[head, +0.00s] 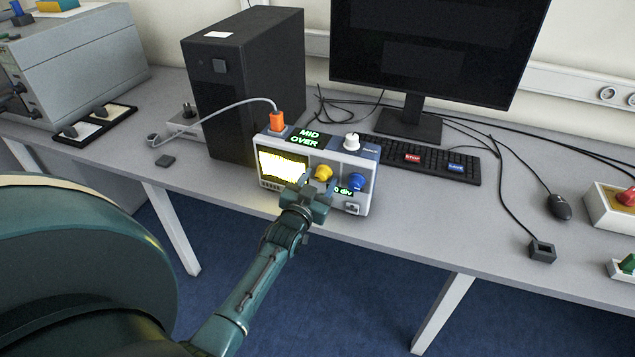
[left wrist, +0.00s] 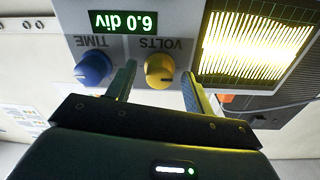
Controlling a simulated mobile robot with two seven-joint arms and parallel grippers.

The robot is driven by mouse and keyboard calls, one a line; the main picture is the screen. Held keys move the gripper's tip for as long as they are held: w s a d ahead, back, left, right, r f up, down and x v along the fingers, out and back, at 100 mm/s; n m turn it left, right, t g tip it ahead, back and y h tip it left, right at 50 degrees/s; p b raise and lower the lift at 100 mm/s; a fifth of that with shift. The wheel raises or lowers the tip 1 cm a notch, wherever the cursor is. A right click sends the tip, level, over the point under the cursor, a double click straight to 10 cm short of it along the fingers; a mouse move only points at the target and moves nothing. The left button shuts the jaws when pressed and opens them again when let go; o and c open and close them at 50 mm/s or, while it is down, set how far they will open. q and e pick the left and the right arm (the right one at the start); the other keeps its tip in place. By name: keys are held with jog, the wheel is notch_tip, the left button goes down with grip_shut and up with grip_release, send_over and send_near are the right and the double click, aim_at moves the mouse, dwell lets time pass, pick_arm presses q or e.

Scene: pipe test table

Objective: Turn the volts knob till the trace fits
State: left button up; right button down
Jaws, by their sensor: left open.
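The oscilloscope (head: 312,170) stands on the table, with a bright yellow trace on its screen (head: 283,166); its top display (head: 305,137) reads "MID OVER". In the left wrist view the screen (left wrist: 255,45) is filled with a tall, dense trace, and a small display (left wrist: 131,22) reads "6.0 div" upside down. The yellow volts knob (head: 323,173) also shows in the left wrist view (left wrist: 159,70). My left gripper (head: 308,188) is open, its fingers (left wrist: 158,85) on either side of the volts knob, with gaps visible. My right gripper is not in view.
The blue time knob (head: 357,182) sits beside the volts knob, close to one finger. A white knob (head: 351,142) and an orange plug with a grey cable (head: 277,120) are on top. A black computer tower (head: 245,80) and keyboard (head: 425,158) stand behind.

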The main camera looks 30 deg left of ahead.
pick_arm(q)
jog(key=s+d, duration=0.2)
jog(key=s, duration=1.1)
jog(key=shift+d, duration=0.3)
jog(key=s+d+f+m+g+h+p, duration=0.1)
jog(key=s+d+f+g+h, duration=0.2)
jog(key=s+d, duration=0.4)
jog(key=s+d+f+m+g+h+p, duration=0.1)
jog(key=s+d+f+m+g+h, duration=0.1)
jog(key=s+d, duration=0.5)
jog(key=d+f+g+h, duration=0.1)
jog(key=d+g, duration=0.1)
jog(key=d, duration=0.2)
jog(key=shift+d+f+h, duration=0.3)
jog(key=shift+h, duration=0.1)
